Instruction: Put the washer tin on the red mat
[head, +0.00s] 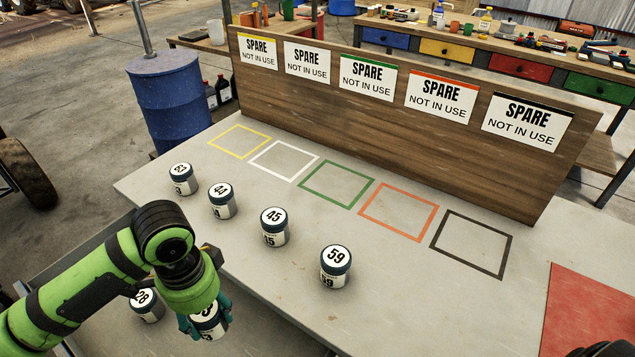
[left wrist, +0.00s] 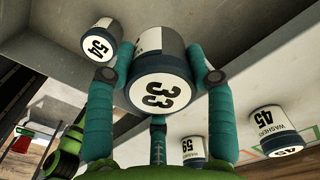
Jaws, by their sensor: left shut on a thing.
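My left gripper (head: 206,319) is shut on a white tin with a dark lid (head: 211,331), near the table's front. The red mat (head: 590,312) lies bare at the table's right.
Tin 44 (head: 222,202) and another tin (head: 183,180) stand farther left. One more tin (head: 147,308) is partly behind my left arm. Empty coloured outlines (head: 337,205) lie before a wooden board (head: 400,125) with SPARE signs. The table between tin 59 and the mat is clear.

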